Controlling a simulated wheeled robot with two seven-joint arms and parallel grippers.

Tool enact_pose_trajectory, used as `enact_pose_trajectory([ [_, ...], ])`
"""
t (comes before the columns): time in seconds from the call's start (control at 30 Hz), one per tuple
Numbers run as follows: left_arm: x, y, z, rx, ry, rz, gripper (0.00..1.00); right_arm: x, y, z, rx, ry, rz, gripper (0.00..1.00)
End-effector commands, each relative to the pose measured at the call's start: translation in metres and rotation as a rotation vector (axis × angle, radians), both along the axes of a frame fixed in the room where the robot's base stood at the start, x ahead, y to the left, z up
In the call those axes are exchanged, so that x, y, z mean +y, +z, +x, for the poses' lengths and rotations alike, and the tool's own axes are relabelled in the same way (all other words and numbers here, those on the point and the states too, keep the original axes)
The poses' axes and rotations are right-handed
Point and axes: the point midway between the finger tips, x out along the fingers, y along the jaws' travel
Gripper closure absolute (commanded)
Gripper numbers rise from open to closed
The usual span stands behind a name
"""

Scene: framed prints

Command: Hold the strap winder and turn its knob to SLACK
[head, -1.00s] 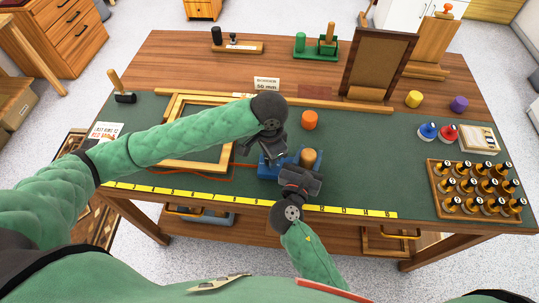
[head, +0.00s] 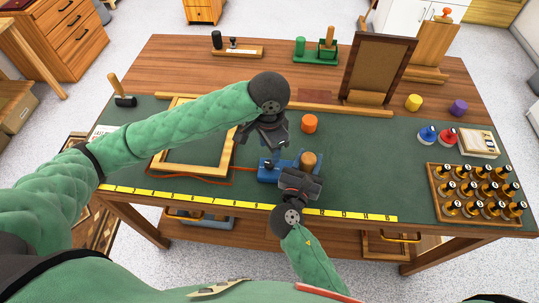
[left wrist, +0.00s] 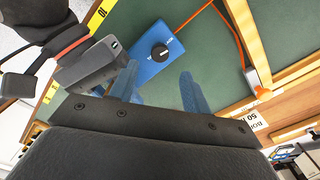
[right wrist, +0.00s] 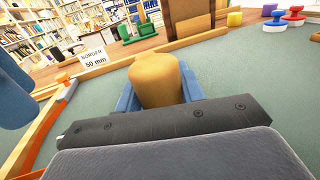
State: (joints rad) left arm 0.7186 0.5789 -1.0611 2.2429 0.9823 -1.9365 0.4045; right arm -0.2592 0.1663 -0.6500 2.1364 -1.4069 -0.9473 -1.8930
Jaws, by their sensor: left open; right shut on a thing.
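The strap winder (head: 268,173) is a blue box on the green mat, with a black knob (left wrist: 160,52) on top. The knob's white mark points to the upper right in the left wrist view; the labels beside it are too small to read. My left gripper (head: 268,150) is open, its blue fingers above the winder and apart from the knob. My right gripper (head: 303,172) is shut on a rounded wooden handle (right wrist: 160,80) right beside the blue box. How the handle joins the box is hidden by that gripper.
An orange strap (head: 205,180) runs left from the winder to a wooden frame (head: 165,168). An orange cylinder (head: 309,123) stands just behind. A yellow ruler (head: 340,213) lines the front edge. A bottle rack (head: 433,187) is at the right; the mat between is clear.

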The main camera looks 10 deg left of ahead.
Motion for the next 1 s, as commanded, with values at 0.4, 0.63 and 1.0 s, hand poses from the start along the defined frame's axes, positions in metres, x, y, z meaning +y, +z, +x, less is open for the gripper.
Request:
enact_pose_trajectory([
  [0.4, 0.000, 0.053, 0.000, 0.000, 0.000, 0.000, 0.52, 0.000, 0.001, 0.000, -0.001, 0.000, 0.001, 0.99],
  [0.63, 0.000, 0.056, 0.000, 0.001, 0.000, 0.001, 0.52, 0.000, 0.001, 0.000, -0.001, 0.000, 0.001, 0.99],
  [1.0, 0.000, 0.056, 0.000, 0.001, 0.000, 0.001, 0.52, 0.000, 0.000, 0.000, -0.001, 0.000, 0.000, 0.36],
])
